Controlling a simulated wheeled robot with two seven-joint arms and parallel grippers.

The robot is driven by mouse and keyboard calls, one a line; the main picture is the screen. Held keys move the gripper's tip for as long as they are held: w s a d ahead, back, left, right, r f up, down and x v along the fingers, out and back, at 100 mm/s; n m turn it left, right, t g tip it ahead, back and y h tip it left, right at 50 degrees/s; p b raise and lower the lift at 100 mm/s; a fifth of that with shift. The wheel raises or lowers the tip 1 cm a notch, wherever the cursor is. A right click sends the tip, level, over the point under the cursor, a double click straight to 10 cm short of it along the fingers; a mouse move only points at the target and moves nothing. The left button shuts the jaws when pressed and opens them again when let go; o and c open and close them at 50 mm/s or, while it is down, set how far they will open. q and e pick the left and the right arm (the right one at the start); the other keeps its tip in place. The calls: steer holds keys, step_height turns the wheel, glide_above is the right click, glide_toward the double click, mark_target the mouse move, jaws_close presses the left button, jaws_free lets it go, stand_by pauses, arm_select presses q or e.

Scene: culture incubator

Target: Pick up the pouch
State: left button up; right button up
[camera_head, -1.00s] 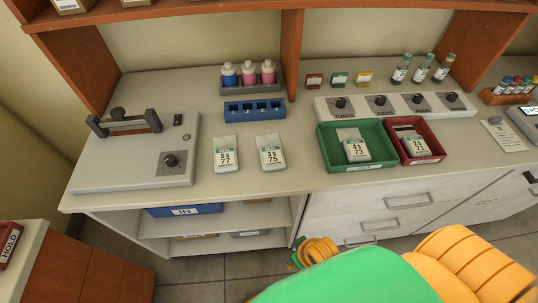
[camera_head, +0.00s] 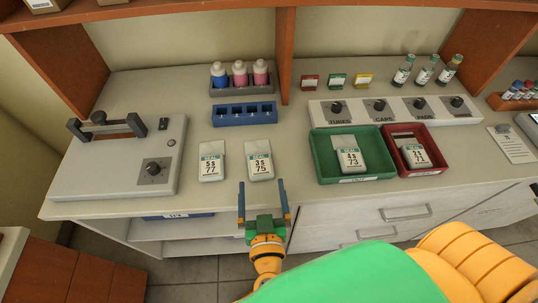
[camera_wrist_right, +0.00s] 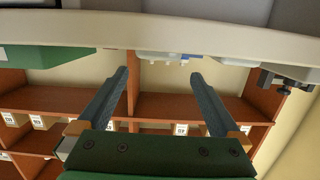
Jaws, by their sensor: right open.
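Several white pouches with printed labels show in the head view. The pouch marked 77 (camera_head: 211,161) and the pouch marked 75 (camera_head: 258,160) lie side by side on the bare counter. The pouch marked 73 (camera_head: 347,154) lies in the green tray (camera_head: 322,170), and the one marked 71 (camera_head: 412,152) lies in the red tray (camera_head: 432,164). My right gripper (camera_head: 262,187) is open and empty at the counter's front edge, just in front of pouch 75 and apart from it. Its two fingers (camera_wrist_right: 160,80) stand wide apart in the wrist view. My left gripper is out of view.
A grey sealing device (camera_head: 128,160) with a handle stands on the left. A blue rack (camera_head: 244,114) and a bottle holder (camera_head: 240,84) stand behind the pouches. A white panel with knobs (camera_head: 398,108) runs behind the trays. The counter between pouch 75 and the green tray is clear.

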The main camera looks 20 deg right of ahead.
mark_target(260, 156)
steer(key=x, duration=1.1)
steer(key=shift+w+d+f, duration=0.1)
steer(key=shift+c, duration=1.1)
steer(key=c, duration=0.9)
steer(key=shift+c, duration=0.2)
